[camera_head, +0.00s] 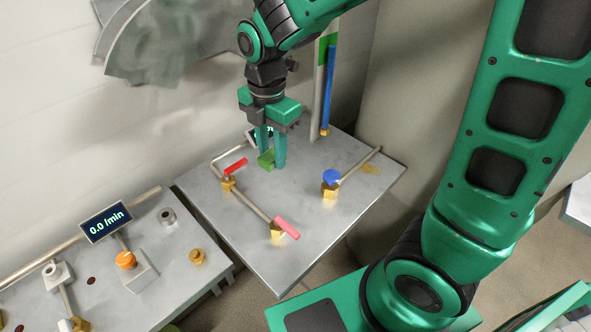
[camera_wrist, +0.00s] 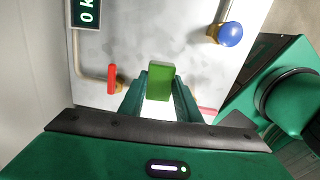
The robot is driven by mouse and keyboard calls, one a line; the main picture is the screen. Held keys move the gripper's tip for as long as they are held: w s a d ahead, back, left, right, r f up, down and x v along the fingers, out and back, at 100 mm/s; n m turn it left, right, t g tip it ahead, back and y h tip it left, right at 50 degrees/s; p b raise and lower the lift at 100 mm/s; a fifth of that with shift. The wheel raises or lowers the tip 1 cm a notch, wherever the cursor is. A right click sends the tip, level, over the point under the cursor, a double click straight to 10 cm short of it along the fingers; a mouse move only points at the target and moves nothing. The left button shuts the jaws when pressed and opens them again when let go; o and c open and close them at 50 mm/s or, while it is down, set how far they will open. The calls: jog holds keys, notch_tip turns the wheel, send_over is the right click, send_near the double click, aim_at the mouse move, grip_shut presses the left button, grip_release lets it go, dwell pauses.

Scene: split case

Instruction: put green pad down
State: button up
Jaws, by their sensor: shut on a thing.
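The green pad (camera_head: 266,159) is a small green block between the fingertips of my gripper (camera_head: 271,160), low over the grey metal table (camera_head: 290,255). In the wrist view the green pad (camera_wrist: 160,82) sits between the two fingers of my gripper (camera_wrist: 161,95), and the gripper is shut on it. I cannot tell whether the pad's underside touches the table.
A red-handled valve (camera_head: 235,167) stands left of my gripper, a pink-handled valve (camera_head: 286,228) in front, and a blue-knobbed valve (camera_head: 331,178) to the right. A post with a blue strip (camera_head: 328,90) rises behind. A second bench (camera_head: 190,285) is at left.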

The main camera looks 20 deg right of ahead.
jog(key=shift+s+a+r+m, duration=0.15)
jog(key=shift+s+a+r, duration=0.05)
jog(key=shift+s, duration=0.2)
jog(key=shift+s+a+r+m, duration=0.15)
jog(key=shift+s, duration=0.4)
send_over(298, 171)
notch_tip(298, 171, down, 7)
jog(key=shift+w+r, duration=0.1)
jog(key=shift+w, duration=0.05)
jog(key=shift+f, duration=2.05)
jog(key=shift+f, duration=0.3)
